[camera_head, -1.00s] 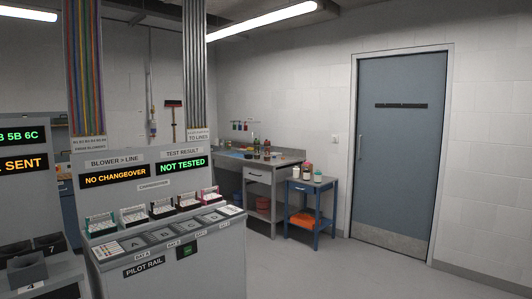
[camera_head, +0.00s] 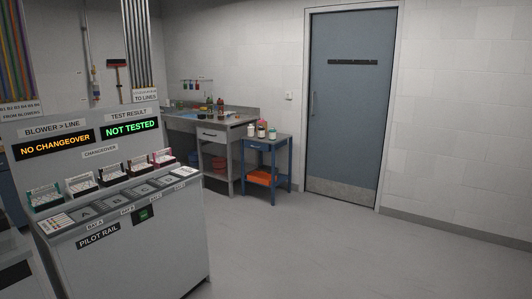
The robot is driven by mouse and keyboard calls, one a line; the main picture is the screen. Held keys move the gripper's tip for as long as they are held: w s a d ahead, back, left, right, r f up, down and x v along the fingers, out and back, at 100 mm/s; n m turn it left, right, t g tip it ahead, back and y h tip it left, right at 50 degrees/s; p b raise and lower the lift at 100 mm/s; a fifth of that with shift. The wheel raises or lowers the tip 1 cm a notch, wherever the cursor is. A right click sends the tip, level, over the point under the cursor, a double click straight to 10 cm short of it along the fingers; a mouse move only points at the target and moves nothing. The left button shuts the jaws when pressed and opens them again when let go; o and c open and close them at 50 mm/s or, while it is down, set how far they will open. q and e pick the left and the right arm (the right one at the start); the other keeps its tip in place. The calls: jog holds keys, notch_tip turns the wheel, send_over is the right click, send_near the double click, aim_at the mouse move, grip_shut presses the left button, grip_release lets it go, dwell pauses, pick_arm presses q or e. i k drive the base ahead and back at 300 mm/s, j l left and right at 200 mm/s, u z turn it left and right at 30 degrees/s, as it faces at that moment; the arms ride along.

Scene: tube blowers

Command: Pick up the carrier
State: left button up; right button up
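Several small carriers with coloured frames and pale inserts stand in a row along the back of the pilot rail console (camera_head: 130,250). From left to right I see a teal one (camera_head: 43,196), a white one (camera_head: 79,185), a black one (camera_head: 111,175), another dark one (camera_head: 139,167) and a pink one (camera_head: 163,158). I cannot tell which one is the task's carrier. Flat grey bays with letters lie in front of them. Neither of my grippers is in view.
A grey bench (camera_head: 211,122) with bottles stands behind the console, beside a blue trolley (camera_head: 268,143) holding bottles and an orange tray. A grey-blue door (camera_head: 342,110) is in the back wall. The floor (camera_head: 330,250) at the right is clear.

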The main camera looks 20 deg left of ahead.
aim_at(211, 115)
jog(key=i+j+u, duration=0.25)
jog(key=i, duration=0.3)
jog(key=i+j+u, duration=0.25)
jog(key=i, duration=0.3)
jog(key=i+u, duration=0.25)
jog(key=i, duration=0.3)
